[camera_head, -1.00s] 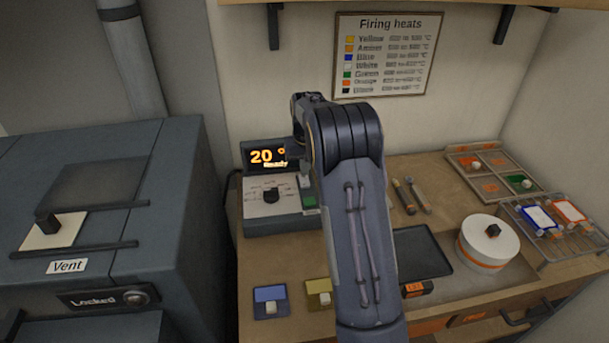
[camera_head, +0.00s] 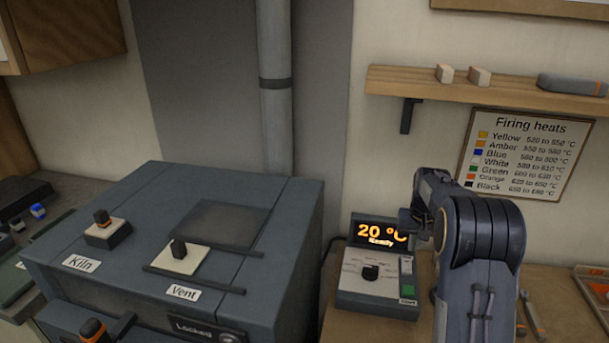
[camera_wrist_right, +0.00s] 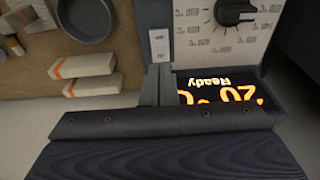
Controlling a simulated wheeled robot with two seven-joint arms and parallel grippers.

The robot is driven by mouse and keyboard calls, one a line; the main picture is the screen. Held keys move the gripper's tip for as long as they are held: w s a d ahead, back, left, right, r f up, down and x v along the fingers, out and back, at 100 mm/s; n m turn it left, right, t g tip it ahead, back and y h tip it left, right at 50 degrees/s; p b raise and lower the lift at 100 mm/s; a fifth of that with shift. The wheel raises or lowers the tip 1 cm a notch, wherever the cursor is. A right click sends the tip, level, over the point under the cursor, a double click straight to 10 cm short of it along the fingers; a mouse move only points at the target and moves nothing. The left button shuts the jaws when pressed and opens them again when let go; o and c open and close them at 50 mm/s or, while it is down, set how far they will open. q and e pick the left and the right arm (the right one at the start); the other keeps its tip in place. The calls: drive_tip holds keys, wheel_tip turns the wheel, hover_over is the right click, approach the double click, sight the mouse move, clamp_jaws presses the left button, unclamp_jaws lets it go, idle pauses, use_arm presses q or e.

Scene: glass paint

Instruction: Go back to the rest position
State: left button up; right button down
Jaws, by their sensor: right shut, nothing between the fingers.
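My right arm rises at the right of the head view. Its gripper (camera_head: 406,222) is shut and empty, in front of the controller's display (camera_head: 381,233), hiding part of it. The display reads 20 °C and "Ready". The controller (camera_head: 350,285) has a black dial (camera_head: 370,272) and a green button (camera_head: 407,291). In the right wrist view the display (camera_wrist_right: 222,92) appears upside down beside the gripper, with the dial (camera_wrist_right: 235,12) above it. Whether the gripper touches the controller I cannot tell. My left gripper is not in view.
A shelf (camera_head: 500,90) and the Firing heats chart (camera_head: 525,150) are on the wall above the arm.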

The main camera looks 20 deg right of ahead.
drive_tip(key=s+a+r+n+t+y, duration=0.1)
drive_tip(key=s+a+r+y, duration=0.1)
drive_tip(key=s+a+r, duration=0.4)
drive_tip(key=s+a+r+t+y, duration=0.2)
drive_tip(key=s+a+r, duration=0.1)
drive_tip(key=s+a, duration=0.6)
drive_tip(key=s+a+f+n, duration=0.1)
drive_tip(key=s+a+f, duration=0.1)
drive_tip(key=s+a, duration=0.3)
drive_tip(key=s+a+f+n+t+b, duration=0.1)
drive_tip(key=s+a, duration=0.4)
drive_tip(key=s, duration=0.6)
drive_tip(key=shift+s+a+f+n+y, duration=0.25)
drive_tip(key=shift+a+f+n+y, duration=0.1)
drive_tip(key=shift+f+n, duration=0.25)
